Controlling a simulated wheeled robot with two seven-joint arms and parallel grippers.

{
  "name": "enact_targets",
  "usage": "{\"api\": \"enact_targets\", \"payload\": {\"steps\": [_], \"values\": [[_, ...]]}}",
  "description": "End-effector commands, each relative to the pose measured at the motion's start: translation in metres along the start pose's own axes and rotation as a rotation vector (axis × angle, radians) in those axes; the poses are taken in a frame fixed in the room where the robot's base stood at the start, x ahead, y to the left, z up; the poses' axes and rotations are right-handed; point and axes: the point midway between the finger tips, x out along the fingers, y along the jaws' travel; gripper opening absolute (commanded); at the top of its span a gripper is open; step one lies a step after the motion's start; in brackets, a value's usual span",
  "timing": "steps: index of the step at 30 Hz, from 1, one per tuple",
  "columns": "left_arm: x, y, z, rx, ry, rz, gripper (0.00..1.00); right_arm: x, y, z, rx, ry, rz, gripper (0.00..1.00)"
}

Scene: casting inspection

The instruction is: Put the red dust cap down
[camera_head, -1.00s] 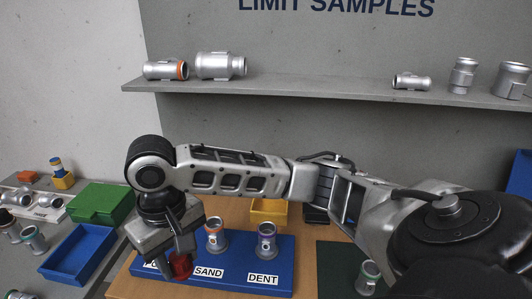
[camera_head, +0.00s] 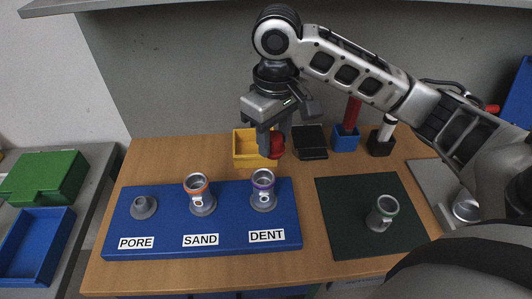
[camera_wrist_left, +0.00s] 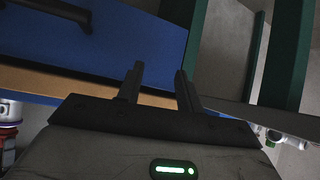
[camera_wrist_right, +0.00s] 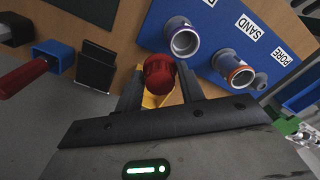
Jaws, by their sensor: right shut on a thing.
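The red dust cap (camera_head: 277,146) is held between the fingers of my right gripper (camera_head: 272,138), in the air above the front of the yellow bin (camera_head: 243,160). In the right wrist view the cap (camera_wrist_right: 159,74) sits between the fingertips, with the yellow bin (camera_wrist_right: 174,98) partly hidden behind it. My left gripper (camera_wrist_left: 158,82) shows only in the left wrist view, its two fingers apart with nothing between them, near a blue surface.
The blue board (camera_head: 224,237) labelled PORE, SAND and DENT carries castings in front of the bin. A dark green mat (camera_head: 345,235) with a casting (camera_head: 382,213) lies right. A black tray (camera_head: 310,143) and blue holder (camera_head: 345,138) stand beside the bin.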

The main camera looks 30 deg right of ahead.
Motion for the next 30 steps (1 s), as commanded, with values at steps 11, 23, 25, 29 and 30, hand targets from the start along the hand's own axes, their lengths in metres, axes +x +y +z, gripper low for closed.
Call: {"api": "enact_targets", "payload": {"steps": [11,23,25,29,30], "values": [[0.004,0.001,0.002,0.002,0.007,0.005,0.36,0.032,0.037,-0.055,-0.065,-0.001,-0.002,0.11],[0.006,0.000,0.004,0.001,0.008,0.004,0.36,0.092,0.062,-0.117,-0.068,0.000,0.001,0.00],[0.006,0.000,0.004,0.001,0.007,0.004,0.36,0.097,0.064,-0.120,-0.069,0.001,0.000,0.00],[0.006,0.000,0.004,0.001,0.007,0.005,0.36,0.103,0.066,-0.124,-0.068,-0.001,0.001,0.00],[0.006,0.001,0.004,0.001,0.007,0.005,0.36,0.106,0.067,-0.127,-0.068,0.000,0.001,0.00]]}}
